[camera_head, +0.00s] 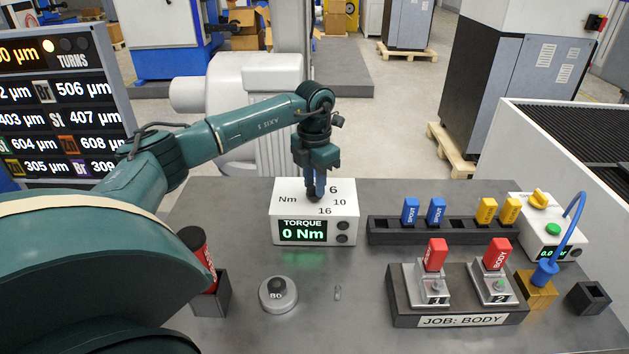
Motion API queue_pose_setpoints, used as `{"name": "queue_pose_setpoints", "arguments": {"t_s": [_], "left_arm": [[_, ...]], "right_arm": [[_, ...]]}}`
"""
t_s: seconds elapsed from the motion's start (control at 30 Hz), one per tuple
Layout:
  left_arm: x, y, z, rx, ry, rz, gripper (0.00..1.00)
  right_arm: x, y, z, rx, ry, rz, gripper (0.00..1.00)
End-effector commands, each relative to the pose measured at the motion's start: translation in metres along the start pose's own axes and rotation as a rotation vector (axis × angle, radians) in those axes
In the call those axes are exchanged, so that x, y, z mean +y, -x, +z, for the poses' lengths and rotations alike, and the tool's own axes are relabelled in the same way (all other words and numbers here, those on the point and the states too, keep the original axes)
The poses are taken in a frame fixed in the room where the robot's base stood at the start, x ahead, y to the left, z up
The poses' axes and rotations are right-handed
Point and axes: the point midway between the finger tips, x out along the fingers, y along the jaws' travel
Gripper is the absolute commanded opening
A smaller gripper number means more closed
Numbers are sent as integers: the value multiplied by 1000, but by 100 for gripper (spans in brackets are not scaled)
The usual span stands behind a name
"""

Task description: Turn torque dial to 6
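The torque box (285,212) is a white unit at the middle of the table, with the numbers 6, 10 and 16 and "Nm" on its top. Its front display (303,232) reads "TORQUE 0 Nm" in green. My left gripper (316,193) points straight down over the box's top, its fingers close together at the place the numbers surround. The dial itself is hidden by the fingers, so I cannot tell whether they hold it. My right gripper is not in view.
A black rack (457,233) with blue and yellow blocks stands to the right. In front of it is a fixture tray (400,311) labelled "JOB: BODY" with two red blocks.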

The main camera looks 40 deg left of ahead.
Motion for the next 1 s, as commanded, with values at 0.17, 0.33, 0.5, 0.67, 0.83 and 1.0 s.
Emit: {"name": "queue_pose_setpoints", "arguments": {"t_s": [0.17,0.33,0.5,0.67,0.83,1.0], "left_arm": [[0,0,0,1,1,0,35],[0,0,0,0,0,0,35],[0,16,1,-4,1,1,35],[0,50,1,-6,1,0,35],[0,89,1,-6,0,0,35],[0,117,1,-3,1,0,35]], "right_arm": [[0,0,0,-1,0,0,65],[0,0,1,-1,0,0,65],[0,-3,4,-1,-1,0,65],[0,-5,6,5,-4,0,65],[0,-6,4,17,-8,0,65],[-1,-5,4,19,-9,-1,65]]}}
